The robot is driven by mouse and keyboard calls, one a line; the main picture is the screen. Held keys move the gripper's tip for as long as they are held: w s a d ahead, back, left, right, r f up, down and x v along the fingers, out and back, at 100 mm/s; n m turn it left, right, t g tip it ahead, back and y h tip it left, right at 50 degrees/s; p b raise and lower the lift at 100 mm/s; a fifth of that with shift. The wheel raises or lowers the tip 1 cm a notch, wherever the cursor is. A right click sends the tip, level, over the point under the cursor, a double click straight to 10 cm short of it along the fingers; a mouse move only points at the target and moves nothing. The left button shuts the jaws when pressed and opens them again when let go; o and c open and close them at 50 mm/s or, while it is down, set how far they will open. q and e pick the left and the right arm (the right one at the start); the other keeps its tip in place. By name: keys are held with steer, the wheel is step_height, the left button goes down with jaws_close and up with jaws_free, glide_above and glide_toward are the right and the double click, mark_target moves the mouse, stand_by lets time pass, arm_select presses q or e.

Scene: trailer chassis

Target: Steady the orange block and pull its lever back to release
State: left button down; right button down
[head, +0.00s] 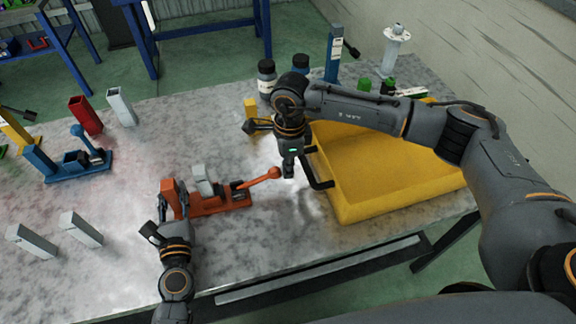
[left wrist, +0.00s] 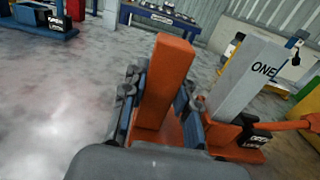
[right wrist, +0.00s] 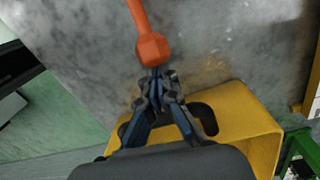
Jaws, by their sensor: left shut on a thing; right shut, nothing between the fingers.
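The orange block (head: 218,205) stands on the grey table, with an upright orange post at its left end. A grey piece marked "ONE" (left wrist: 247,75) rises from it, tilted in the left wrist view. The orange lever (head: 255,178) extends right from the block, low and slightly raised, ending in a knob (right wrist: 153,50). My left gripper (head: 171,207) is shut on the post, one finger on each side in the left wrist view (left wrist: 158,105). My right gripper (head: 289,173) is shut and empty, its tips (right wrist: 157,82) right beside the knob; contact is unclear.
A blue block with a lever (head: 80,170), a red block (head: 85,115) and several grey pieces (head: 80,229) stand at left. Bottles (head: 266,77) stand behind. The table's front centre is clear.

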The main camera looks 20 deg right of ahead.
mark_target(259, 180)
steer(key=shift+a+r, duration=0.1)
steer(key=shift+r, duration=0.1)
steer(key=shift+a+r, duration=0.1)
steer(key=shift+r, duration=0.2)
steer(key=shift+a+r, duration=0.15)
steer(key=shift+r, duration=0.1)
steer(key=shift+a+r, duration=0.4)
steer(key=shift+r, duration=0.2)
steer(key=a+r, duration=0.4)
steer(key=a, duration=0.1)
steer(key=shift+a+r, duration=0.35)
steer(key=shift+w+a+r, duration=0.1)
steer(key=shift+a, duration=0.05)
steer(key=shift+r, duration=0.15)
steer(key=shift+r, duration=0.7)
